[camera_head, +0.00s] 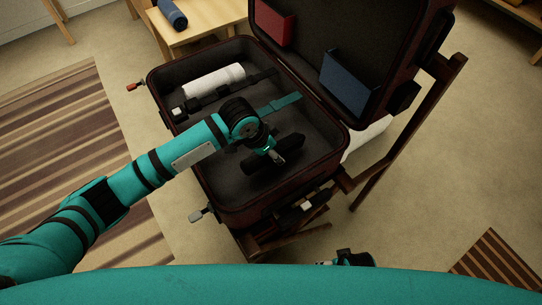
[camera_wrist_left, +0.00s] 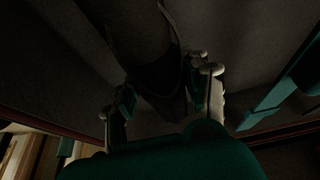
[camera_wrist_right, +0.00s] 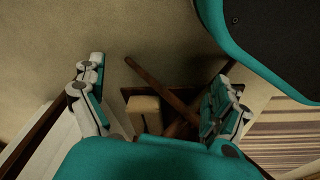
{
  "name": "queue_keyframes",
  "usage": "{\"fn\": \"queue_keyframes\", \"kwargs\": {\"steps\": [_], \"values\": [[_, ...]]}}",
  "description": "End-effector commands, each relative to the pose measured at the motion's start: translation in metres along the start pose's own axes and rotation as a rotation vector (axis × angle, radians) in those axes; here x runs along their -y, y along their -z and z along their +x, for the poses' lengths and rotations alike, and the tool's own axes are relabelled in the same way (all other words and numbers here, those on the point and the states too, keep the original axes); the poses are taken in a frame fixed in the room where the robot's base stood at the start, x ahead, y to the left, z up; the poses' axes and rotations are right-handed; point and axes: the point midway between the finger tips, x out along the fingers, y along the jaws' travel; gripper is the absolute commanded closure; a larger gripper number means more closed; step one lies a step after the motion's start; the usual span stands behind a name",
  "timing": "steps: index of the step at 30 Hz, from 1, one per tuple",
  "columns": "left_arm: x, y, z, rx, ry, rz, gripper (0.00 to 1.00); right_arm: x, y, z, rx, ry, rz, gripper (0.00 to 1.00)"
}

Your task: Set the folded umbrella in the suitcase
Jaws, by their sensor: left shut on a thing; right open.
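The folded umbrella (camera_head: 290,149) is a dark, slim bundle lying crosswise inside the open suitcase (camera_head: 252,214). It is low over the suitcase floor; I cannot tell whether it touches it. My left gripper (camera_head: 274,154) reaches down into the suitcase and is shut on the umbrella. In the left wrist view the dark umbrella (camera_wrist_left: 140,35) runs between the fingers of my left gripper (camera_wrist_left: 165,92). My right gripper (camera_wrist_right: 160,78) is open and empty, outside the suitcase; part of it shows at the bottom of the head view (camera_head: 345,259).
The raised lid (camera_head: 335,40) holds a red item (camera_head: 275,24) and a blue one (camera_head: 346,83). A wooden table (camera_head: 205,22) stands behind.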

Motion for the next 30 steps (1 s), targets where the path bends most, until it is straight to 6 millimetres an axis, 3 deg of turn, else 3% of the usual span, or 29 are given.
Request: {"fn": "queue_keyframes", "kwargs": {"steps": [6, 17, 18, 23, 30], "values": [[-0.001, -0.012, 0.029, 0.001, -0.001, 0.000, 0.97, -0.001, 0.016, -0.018, -0.015, -0.002, 0.003, 0.01], [-0.001, -0.013, 0.031, 0.000, -0.001, 0.000, 0.97, -0.001, 0.017, -0.020, -0.014, -0.002, 0.003, 0.01], [-0.001, -0.014, 0.032, 0.001, -0.001, -0.001, 0.52, -0.001, 0.016, -0.020, -0.014, -0.002, 0.003, 0.01], [-0.001, -0.014, 0.032, 0.001, -0.001, -0.001, 0.31, -0.001, 0.016, -0.020, -0.014, -0.002, 0.003, 0.01], [-0.001, -0.014, 0.032, 0.002, 0.000, -0.001, 0.30, -0.001, 0.016, -0.020, -0.014, -0.002, 0.003, 0.01]]}}
